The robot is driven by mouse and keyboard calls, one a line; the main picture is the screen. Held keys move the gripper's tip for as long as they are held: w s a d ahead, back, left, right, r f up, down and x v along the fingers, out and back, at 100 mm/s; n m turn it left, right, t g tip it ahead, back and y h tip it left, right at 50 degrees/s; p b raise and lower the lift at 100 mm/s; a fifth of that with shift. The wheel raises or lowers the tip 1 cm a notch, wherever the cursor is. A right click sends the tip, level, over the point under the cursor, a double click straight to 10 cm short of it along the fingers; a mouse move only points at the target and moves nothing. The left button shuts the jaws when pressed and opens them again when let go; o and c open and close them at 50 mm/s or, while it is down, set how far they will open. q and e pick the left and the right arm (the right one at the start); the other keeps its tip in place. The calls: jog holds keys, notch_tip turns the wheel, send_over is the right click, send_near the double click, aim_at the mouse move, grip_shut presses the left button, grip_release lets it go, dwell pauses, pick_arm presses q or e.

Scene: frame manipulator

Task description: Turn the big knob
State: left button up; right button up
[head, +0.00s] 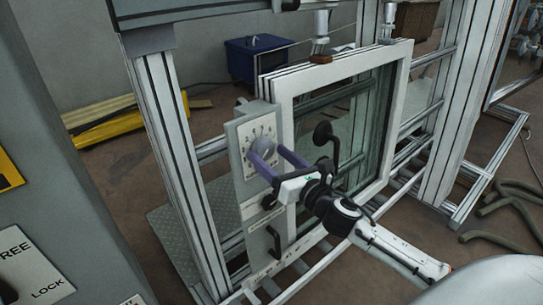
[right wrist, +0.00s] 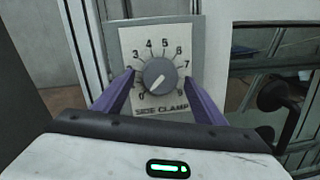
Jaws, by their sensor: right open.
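The big knob (right wrist: 160,76) is a grey round dial on a pale plate numbered 0 to 9 and marked SIDE CLAMP. Its pale mark seems to point to the lower left, near 0. In the head view the knob (head: 268,144) sits on the upper part of the grey control panel (head: 246,185). My right gripper (head: 265,152) is open, with its purple fingers pointing at the panel. In the right wrist view the fingertips (right wrist: 158,78) stand on the left and right of the knob, with gaps visible. Whether they overlap it in depth is unclear. My left gripper is not in view.
A white window frame (head: 289,130) with glass stands right of the panel, inside a metal profile frame (head: 180,160). A black round handle (head: 325,133) stands close to my right gripper. A black pull handle (head: 273,243) is lower on the panel.

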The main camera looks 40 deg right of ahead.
jog(key=c, duration=1.1)
